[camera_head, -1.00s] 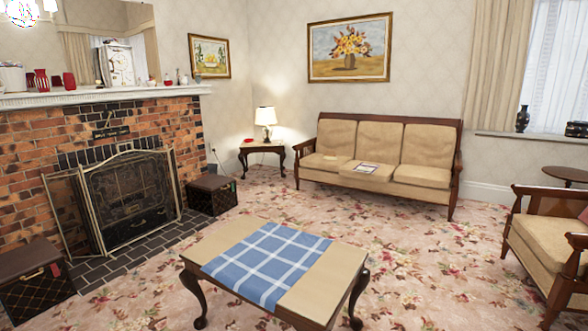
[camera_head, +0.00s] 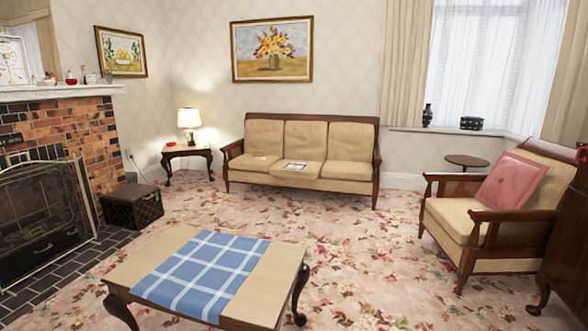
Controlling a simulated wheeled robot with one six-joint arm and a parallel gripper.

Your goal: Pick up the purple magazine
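A flat magazine (camera_head: 295,166) lies on the middle seat of the beige sofa (camera_head: 345,170) against the back wall. Its cover looks white with some purple or blue, but it is too small to read. A small pale item (camera_head: 261,157) lies on the left seat of the same sofa. My gripper does not show in this view. The magazine is far off across the room, beyond the coffee table.
A coffee table (camera_head: 262,296) with a blue checked cloth (camera_head: 205,272) stands in front. An armchair (camera_head: 447,215) with a pink cushion (camera_head: 510,180) is at right. A fireplace (camera_head: 40,215) is at left. Carpet (camera_head: 355,250) between table and armchair is clear.

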